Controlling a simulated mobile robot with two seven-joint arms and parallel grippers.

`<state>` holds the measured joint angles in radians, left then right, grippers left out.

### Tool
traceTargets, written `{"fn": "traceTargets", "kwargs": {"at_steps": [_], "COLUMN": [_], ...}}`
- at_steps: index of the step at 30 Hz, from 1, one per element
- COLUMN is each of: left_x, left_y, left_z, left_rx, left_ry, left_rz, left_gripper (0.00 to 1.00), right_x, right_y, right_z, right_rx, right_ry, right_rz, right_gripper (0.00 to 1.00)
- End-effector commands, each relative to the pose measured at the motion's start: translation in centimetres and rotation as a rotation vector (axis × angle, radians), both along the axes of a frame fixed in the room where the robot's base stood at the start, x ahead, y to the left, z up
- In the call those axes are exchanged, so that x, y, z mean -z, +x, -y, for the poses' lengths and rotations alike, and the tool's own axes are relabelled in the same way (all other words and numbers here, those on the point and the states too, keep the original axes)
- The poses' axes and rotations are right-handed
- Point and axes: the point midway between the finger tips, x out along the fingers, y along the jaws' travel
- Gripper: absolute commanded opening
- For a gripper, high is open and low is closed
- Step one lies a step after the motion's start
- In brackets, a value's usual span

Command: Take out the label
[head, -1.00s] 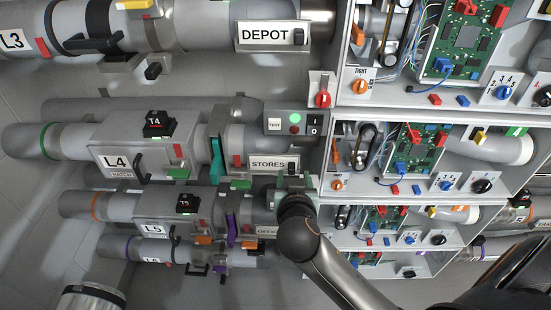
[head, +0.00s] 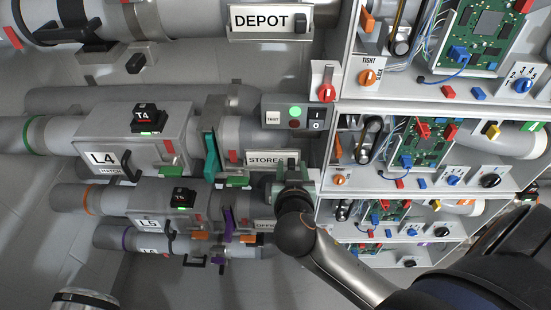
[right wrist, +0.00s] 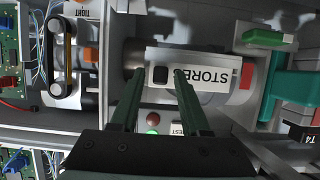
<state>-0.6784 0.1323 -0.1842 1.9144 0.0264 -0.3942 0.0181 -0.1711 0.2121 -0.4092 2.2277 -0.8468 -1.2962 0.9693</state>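The white STORES label (head: 264,158) sits in its holder on the L4 tube, and a dark knob is at its right end. In the right wrist view the label (right wrist: 211,75) appears upside down, with its black knob (right wrist: 160,75) between my fingertips. My right gripper (right wrist: 158,72) is open, with a visible gap on each side of the knob. In the head view my right gripper (head: 288,178) is just below the label's right end and hides part of it.
A box with a green light and a switch (head: 298,118) is just above the label. A DEPOT label (head: 262,20) is on the tube above. Shelves with circuit boards (head: 415,140) and knobs stand to the right. A teal lever (head: 210,155) is left of the label.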

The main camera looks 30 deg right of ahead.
Motion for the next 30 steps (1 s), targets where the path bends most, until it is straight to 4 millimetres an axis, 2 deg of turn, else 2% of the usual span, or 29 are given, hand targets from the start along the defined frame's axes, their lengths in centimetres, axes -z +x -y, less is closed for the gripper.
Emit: {"fn": "traceTargets", "kwargs": {"at_steps": [1,12,30], "left_x": [0.00,0.01,0.01], "left_y": [0.00,-0.01,-0.02], "left_z": [0.00,0.00,0.01], "left_rx": [0.000,0.000,-0.001], "left_ry": [0.000,0.000,-0.001], "left_rz": [0.000,0.000,0.000], "left_gripper": [0.56,0.56,0.56], "right_x": [-0.01,-0.01,-0.17], "right_y": [0.01,0.02,0.13], "right_z": [0.01,0.00,0.02], "right_rx": [0.000,0.000,-0.001], "right_ry": [0.000,0.000,0.001], "right_rz": [0.000,0.000,0.002], "right_gripper": [0.40,0.00,0.00]}}
